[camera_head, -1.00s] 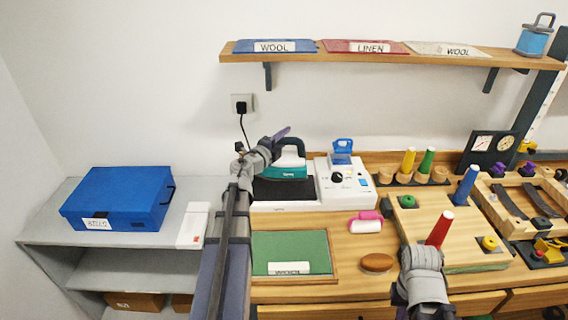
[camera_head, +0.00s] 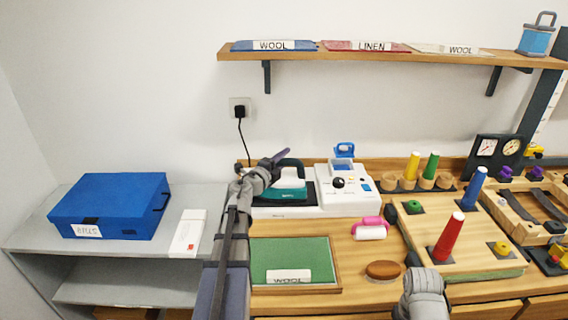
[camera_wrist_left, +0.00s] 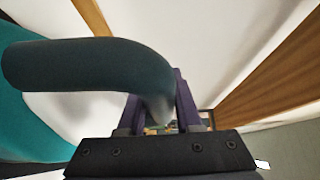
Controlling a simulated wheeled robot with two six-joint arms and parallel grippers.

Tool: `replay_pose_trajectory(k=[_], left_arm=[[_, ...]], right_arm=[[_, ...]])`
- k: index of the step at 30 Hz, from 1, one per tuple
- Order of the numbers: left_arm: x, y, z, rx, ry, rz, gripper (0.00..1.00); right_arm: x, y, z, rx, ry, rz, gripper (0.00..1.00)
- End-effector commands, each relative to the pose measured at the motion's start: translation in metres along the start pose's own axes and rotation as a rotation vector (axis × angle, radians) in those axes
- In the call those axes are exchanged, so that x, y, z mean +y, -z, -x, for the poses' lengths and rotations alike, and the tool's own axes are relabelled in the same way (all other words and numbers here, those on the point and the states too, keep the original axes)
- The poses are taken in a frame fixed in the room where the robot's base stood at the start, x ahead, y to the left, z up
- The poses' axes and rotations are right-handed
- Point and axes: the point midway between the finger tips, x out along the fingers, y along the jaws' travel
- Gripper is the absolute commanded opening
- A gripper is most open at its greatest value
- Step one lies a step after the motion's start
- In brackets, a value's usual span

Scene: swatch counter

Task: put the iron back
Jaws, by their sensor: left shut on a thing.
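The iron (camera_head: 290,194), teal and white with a dark handle, is over the dark pad of the white iron station (camera_head: 285,212) in the head view. It looks very close to or on the pad; contact cannot be told. My left gripper (camera_head: 281,158) is shut on the back of its handle. In the left wrist view the handle (camera_wrist_left: 90,65) curves in between the purple fingers, with the teal body at the left edge. Of my right arm only a grey part shows at the bottom; its gripper is not visible.
A white control unit (camera_head: 345,198) adjoins the station on the right. A green mat (camera_head: 303,255) lies in front, with a pink-and-white roller (camera_head: 370,230) and a brown brush (camera_head: 383,270) beside it. A blue box (camera_head: 110,200) stands at left on the grey shelf.

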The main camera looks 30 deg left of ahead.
Motion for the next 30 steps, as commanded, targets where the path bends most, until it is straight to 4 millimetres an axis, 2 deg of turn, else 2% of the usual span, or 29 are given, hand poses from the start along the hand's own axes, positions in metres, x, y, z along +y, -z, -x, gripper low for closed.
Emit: replay_pose_trajectory(k=[9, 10, 17, 26, 30], left_arm=[[0.002, 0.0, 0.0, 0.0, 0.001, 0.002, 0.0], [0.001, 0.0, 0.0, 0.0, 0.0, 0.0, 0.37], [0.001, 0.0, 0.0, 0.0, 0.0, 0.0, 0.63], [-0.002, 0.0, 0.0, 0.0, 0.0, 0.0, 0.63], [-0.002, 0.001, 0.018, -0.003, 0.0, 0.0, 0.63]], right_arm=[[0.0, 0.0, -0.002, 0.0, 0.0, 0.0, 0.0], [0.0, 0.0, -0.001, 0.0, 0.0, 0.0, 0.0], [0.0, 0.0, -0.001, 0.0, 0.0, 0.0, 0.0], [0.0, 0.0, 0.002, 0.0, 0.0, 0.0, 0.0], [0.0, 0.0, 0.002, 0.0, 0.0, 0.0, 0.0]])
